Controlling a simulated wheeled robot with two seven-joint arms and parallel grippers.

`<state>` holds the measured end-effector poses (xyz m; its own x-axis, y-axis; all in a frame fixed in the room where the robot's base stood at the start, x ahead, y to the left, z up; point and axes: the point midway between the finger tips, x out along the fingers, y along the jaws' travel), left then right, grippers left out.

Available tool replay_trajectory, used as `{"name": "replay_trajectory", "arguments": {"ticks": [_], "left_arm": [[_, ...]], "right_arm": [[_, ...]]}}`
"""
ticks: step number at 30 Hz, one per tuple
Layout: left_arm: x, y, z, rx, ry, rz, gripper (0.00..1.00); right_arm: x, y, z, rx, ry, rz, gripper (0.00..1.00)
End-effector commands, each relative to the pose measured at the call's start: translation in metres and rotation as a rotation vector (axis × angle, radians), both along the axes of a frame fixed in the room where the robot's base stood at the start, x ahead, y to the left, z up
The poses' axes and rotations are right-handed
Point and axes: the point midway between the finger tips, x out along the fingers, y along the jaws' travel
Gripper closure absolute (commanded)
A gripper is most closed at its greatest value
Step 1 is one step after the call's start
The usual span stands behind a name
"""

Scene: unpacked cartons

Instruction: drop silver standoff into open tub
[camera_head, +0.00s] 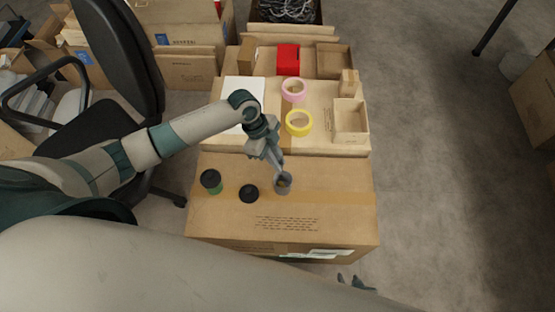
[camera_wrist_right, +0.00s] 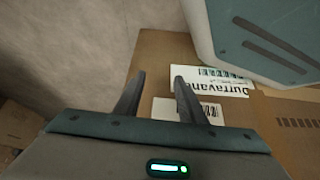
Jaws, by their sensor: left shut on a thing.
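A small grey open tub (camera_head: 283,187) stands on the near carton, right of a round black lid (camera_head: 249,193) lying flat. My left gripper (camera_head: 281,170) points down directly over the tub's mouth, its fingertips at or just above the rim. It is shut on the silver standoff, which is too small and too covered by the fingers to make out clearly. My right gripper is open and empty in the right wrist view (camera_wrist_right: 156,90), in front of the carton's labelled side. Its fingertips also show at the bottom of the head view (camera_head: 355,282).
A green tub with a black lid (camera_head: 211,182) stands left of the loose lid. The near carton's top (camera_head: 340,210) is free at right.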

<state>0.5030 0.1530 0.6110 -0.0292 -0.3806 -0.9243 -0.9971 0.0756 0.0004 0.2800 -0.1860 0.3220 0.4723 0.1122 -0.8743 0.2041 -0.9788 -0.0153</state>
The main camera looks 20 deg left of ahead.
Motion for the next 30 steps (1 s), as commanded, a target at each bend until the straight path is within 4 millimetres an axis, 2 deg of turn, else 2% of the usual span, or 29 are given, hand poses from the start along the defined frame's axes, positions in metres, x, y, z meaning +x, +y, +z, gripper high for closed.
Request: {"name": "replay_trajectory", "arguments": {"ticks": [6, 18, 19, 21, 22, 30], "left_arm": [[0.0, 0.0, -0.011, 0.0, 0.0, 0.0, 1.0], [0.0, 0.0, -0.011, 0.0, -0.001, 0.0, 1.0], [0.0, 0.0, -0.011, 0.0, -0.001, 0.0, 0.84], [0.0, 0.0, -0.011, 0.0, -0.001, 0.0, 0.68], [0.0, 0.0, -0.011, 0.0, -0.001, 0.0, 0.65], [0.0, 0.0, -0.011, 0.0, -0.001, 0.0, 0.65]], "right_arm": [[-0.007, -0.011, -0.009, -0.019, 0.062, -0.008, 0.64], [-0.009, -0.014, -0.009, -0.025, 0.081, -0.01, 0.64], [-0.009, -0.014, -0.009, -0.025, 0.081, -0.01, 0.64], [-0.009, -0.014, -0.009, -0.025, 0.081, -0.01, 0.64], [-0.009, -0.014, -0.009, -0.025, 0.081, -0.01, 0.64], [-0.009, -0.013, -0.009, -0.025, 0.08, -0.01, 0.64]]}}
